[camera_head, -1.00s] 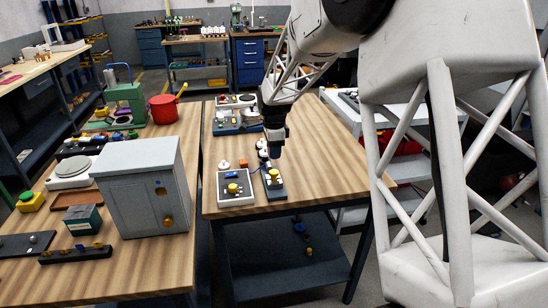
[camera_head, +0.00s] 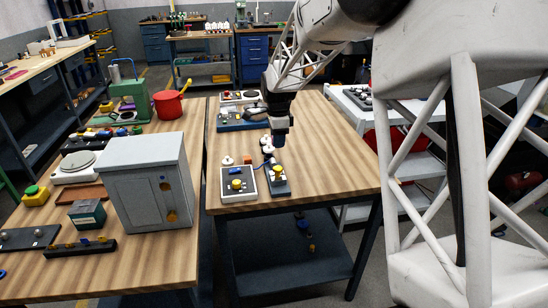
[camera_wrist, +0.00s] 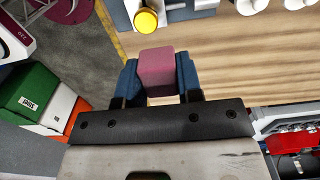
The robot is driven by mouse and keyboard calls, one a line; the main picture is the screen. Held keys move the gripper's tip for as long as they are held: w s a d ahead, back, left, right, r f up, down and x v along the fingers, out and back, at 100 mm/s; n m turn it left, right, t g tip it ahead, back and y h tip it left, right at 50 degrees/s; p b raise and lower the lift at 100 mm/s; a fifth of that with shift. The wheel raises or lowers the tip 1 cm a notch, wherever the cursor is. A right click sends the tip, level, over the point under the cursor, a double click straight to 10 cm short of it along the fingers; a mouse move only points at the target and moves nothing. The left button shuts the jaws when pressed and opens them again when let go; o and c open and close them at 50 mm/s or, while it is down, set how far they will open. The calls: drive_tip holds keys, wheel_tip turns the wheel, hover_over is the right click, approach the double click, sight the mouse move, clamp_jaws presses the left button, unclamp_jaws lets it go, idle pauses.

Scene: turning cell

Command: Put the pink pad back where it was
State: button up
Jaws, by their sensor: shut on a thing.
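The pink pad (camera_wrist: 157,72) is a small block held between the two blue fingertips of my gripper (camera_wrist: 158,78) in the wrist view. My gripper is shut on it. In the head view my gripper (camera_head: 279,142) points down over the right-hand wooden bench, just behind a small dark box with a yellow knob (camera_head: 278,168). The pad cannot be made out in the head view. I cannot tell which spot it came from.
A white-framed control box (camera_head: 240,184) with a yellow button stands at the bench's front edge. Small white round parts (camera_head: 227,161) lie behind it. A blue-based device (camera_head: 240,122) stands farther back. The bench's right side (camera_head: 335,150) is clear. A grey cabinet (camera_head: 150,185) stands on the left bench.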

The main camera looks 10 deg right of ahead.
drive_tip(key=w+a+f, duration=0.1)
drive_tip(key=a+f, duration=0.1)
drive_tip(key=f, duration=0.1)
drive_tip(key=w+a+f, duration=0.2)
drive_tip(key=a+f, duration=0.1)
drive_tip(key=f, duration=0.1)
drive_tip(key=w+a+f, duration=0.1)
drive_tip(key=a+f, duration=0.1)
drive_tip(key=f, duration=0.1)
drive_tip(key=shift+w+a+f, duration=0.2)
drive_tip(key=shift+w, duration=0.05)
drive_tip(key=shift+w, duration=0.1)
hover_over(247, 153)
drive_tip(key=shift+d+f, duration=0.1)
drive_tip(key=shift+f, duration=0.6)
idle(0.3)
drive_tip(key=shift+f, duration=1.8)
drive_tip(key=o, duration=0.9)
drive_tip(key=shift+f, duration=0.1)
